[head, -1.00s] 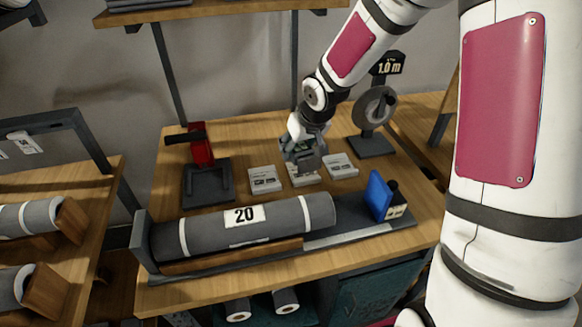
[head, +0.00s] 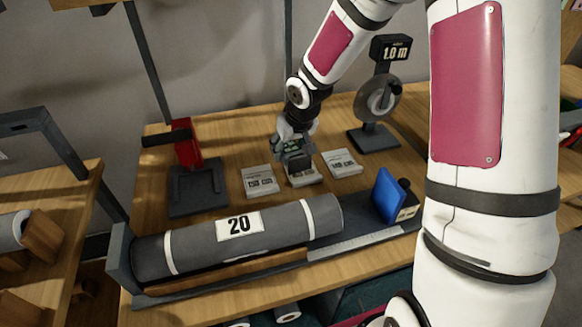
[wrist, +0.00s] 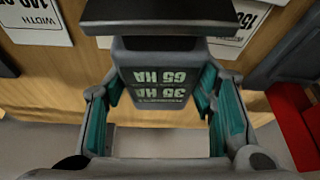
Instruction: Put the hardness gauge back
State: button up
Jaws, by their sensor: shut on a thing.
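My gripper (head: 296,162) is over the back middle of the workbench, just above the middle one of three pale cards. It is shut on the hardness gauge, a small dark grey body. In the wrist view the gauge (wrist: 155,75) sits between my teal finger pads, with upside-down pale text reading 35 HA and 65 HA. The middle card (head: 304,181) is partly hidden under the gripper and gauge. I cannot tell whether the gauge touches it.
The left card (head: 260,182) and right card (head: 341,163) flank it. A grey roll (head: 270,230) marked 20 lies in front in a cradle. A red-and-black device (head: 188,150) stands left, a 1.0 m wheel gauge (head: 378,100) right. A blue block (head: 387,194) stands front right.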

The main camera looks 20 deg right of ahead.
jog(key=shift+f+b, duration=0.35)
jog(key=shift+f, duration=2.4)
jog(key=o, duration=1.5)
jog(key=shift+f, duration=0.1)
jog(key=shift+f, duration=0.15)
jog(key=p+v, duration=0.3)
jog(key=v, duration=1.1)
